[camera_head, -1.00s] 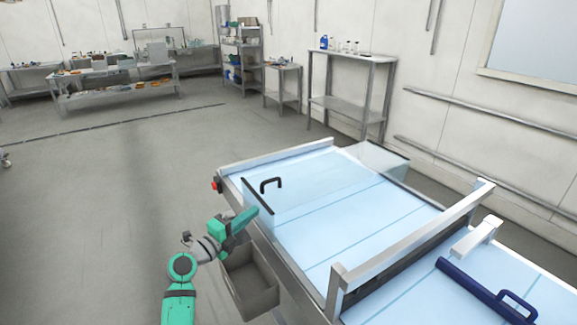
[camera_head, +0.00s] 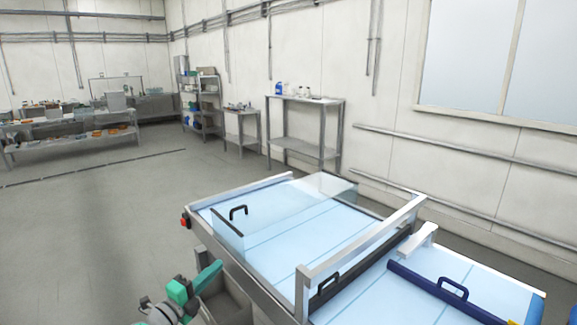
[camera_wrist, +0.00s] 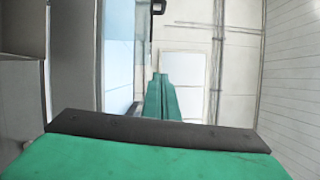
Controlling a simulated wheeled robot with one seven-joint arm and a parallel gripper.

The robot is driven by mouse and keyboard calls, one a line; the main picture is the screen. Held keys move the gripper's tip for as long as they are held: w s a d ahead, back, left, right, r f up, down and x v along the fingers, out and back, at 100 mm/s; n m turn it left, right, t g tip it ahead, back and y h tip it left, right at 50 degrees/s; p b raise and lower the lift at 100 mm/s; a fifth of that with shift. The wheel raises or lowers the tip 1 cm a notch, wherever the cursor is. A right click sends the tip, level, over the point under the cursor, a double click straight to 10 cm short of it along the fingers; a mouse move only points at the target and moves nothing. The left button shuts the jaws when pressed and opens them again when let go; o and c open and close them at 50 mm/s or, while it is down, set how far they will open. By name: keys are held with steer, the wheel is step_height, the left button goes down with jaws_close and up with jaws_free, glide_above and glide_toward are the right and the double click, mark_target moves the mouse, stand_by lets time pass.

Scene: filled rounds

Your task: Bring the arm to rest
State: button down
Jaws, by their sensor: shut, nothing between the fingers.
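My gripper (camera_head: 212,274) is low in the head view, beside the near left side of the blue-topped table. Its green fingers are together, with nothing between them. In the wrist view the shut fingers (camera_wrist: 162,98) point away from the camera, along the table's side. My arm (camera_head: 165,312) is folded low at the bottom edge of the head view, and most of it is cut off.
The table (camera_head: 262,250) carries a clear guard with a black handle (camera_head: 238,211), metal rails and a dark blue bar (camera_head: 440,290). A grey bin (camera_head: 222,305) hangs by its left side, near my gripper. Open floor (camera_head: 90,215) lies to the left.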

steer(key=s+d+f+n+t, duration=0.35)
steer(key=s+d, duration=0.25)
steer(key=d, duration=0.4)
steer(key=s+d+f+n+t, duration=0.2)
steer(key=s+d+n, duration=0.35)
steer(key=d, duration=0.35)
steer(key=s+d+f+n+t+y, duration=0.1)
steer(key=s+d+f+n+y, duration=0.15)
steer(key=s+n, duration=0.35)
steer(key=s+d+f+n+y, duration=0.2)
steer(key=s+f+n+y, duration=0.15)
steer(key=s, duration=0.55)
steer(key=s+a+f+n+g+y, duration=0.1)
steer(key=s+f+n+g, duration=0.2)
steer(key=s, duration=1.1)
steer(key=s+a+f+n+g+y, duration=0.1)
steer(key=s+f+n+g, duration=0.2)
steer(key=s, duration=1.2)
steer(key=shift+s+f+g+y, duration=0.15)
steer(key=shift+f+g+y, duration=0.35)
steer(key=shift+g, duration=0.35)
